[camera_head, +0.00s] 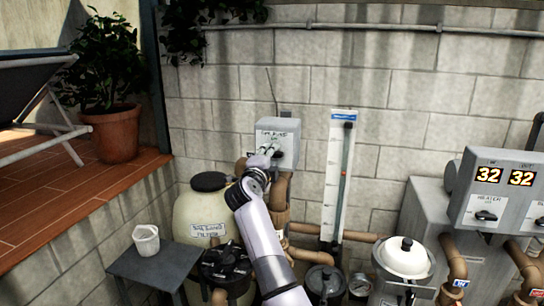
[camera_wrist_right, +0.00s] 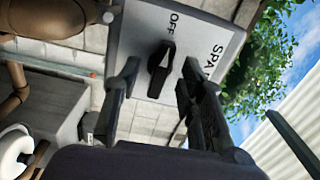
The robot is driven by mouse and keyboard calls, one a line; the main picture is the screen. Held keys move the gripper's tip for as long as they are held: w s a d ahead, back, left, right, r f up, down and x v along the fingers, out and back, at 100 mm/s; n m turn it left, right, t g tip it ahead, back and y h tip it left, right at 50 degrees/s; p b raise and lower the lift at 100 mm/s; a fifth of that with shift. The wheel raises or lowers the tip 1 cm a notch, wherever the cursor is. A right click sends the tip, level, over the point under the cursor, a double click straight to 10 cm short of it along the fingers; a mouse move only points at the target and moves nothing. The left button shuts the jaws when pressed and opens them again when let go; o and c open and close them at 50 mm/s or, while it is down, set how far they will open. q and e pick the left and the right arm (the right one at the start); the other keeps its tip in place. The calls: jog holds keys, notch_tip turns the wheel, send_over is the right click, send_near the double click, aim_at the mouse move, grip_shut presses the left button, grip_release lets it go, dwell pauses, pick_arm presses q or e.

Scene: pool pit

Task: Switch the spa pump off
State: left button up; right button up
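The spa pump switch box (camera_head: 287,124) is a grey box on the block wall in the head view, with a black rotary knob (camera_head: 278,157) on its front. In the right wrist view the box face (camera_wrist_right: 193,30) shows "OFF" and part of "SPA". The black knob (camera_wrist_right: 160,70) there is elongated, one end toward "OFF"; which end is its pointer I cannot tell. My right gripper (camera_head: 268,153) is at the box front. In its wrist view (camera_wrist_right: 158,85) the two fingers are apart, one on each side of the knob, with gaps visible. My left gripper is not in view.
A sand filter (camera_head: 203,213), pipes (camera_head: 278,195) and a flow gauge (camera_head: 338,170) surround the box. A small table (camera_head: 150,265) with a white cup (camera_head: 146,240) is at lower left.

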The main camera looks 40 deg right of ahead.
jog(key=v, duration=0.7)
jog(key=shift+d, duration=0.1)
